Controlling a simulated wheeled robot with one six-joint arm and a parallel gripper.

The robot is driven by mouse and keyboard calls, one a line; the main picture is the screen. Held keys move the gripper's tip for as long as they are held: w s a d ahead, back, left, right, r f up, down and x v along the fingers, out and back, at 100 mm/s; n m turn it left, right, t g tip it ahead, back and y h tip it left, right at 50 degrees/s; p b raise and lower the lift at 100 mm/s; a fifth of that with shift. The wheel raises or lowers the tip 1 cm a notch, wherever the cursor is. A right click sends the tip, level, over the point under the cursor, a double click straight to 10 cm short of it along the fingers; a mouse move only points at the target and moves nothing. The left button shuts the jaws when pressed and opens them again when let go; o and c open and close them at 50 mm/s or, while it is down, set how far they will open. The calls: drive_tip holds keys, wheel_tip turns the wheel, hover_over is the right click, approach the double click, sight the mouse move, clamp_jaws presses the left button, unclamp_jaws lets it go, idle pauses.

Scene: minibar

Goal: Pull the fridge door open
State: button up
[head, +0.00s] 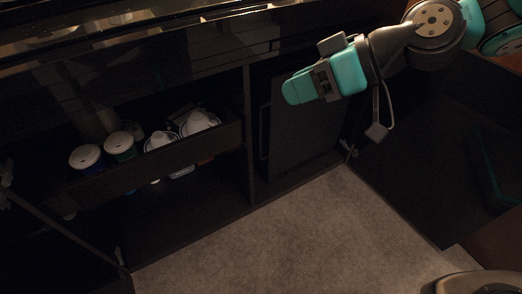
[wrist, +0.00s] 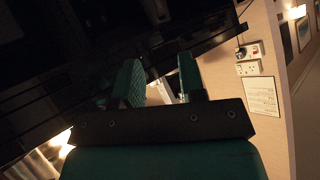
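The fridge is the dark box in the right compartment of the cabinet. Its closed-looking door (head: 305,125) is a dark flat panel, with a thin upright handle (head: 264,130) along its left edge. My gripper (head: 292,91) is teal and in the head view hangs in front of the upper part of the fridge door, pointing left. In the wrist view its two fingers (wrist: 160,82) are apart with nothing held between them. The gripper appears clear of the handle. The fridge door cannot be made out in the wrist view.
An open drawer (head: 160,160) with cups and lidded containers sits left of the fridge. An upright divider (head: 249,135) stands between them. A dark panel (head: 410,165) stands to the right. Carpet (head: 290,230) in front is clear. The wrist view shows a wall with sockets (wrist: 249,60).

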drive_tip(key=w+d+f+m+t+y+b, duration=0.1)
drive_tip(key=w+f+t+b, duration=0.4)
drive_tip(key=f+b, duration=0.6)
drive_tip(key=w+d+f+m+t+b, duration=0.15)
drive_tip(key=w+f+b, duration=0.55)
drive_tip(key=f, duration=0.9)
drive_tip(key=w+d+f+m+t+y+b, duration=0.1)
drive_tip(key=w+f+t+b, duration=0.4)
drive_tip(key=f+b, duration=0.65)
drive_tip(key=f+p+x, duration=0.2)
drive_tip(key=p+x, duration=0.1)
drive_tip(key=x, duration=1.5)
drive_tip(key=shift+w+d+f, duration=0.2)
drive_tip(key=shift+w, duration=0.2)
drive_tip(key=shift+g, duration=0.25)
clamp_jaws()
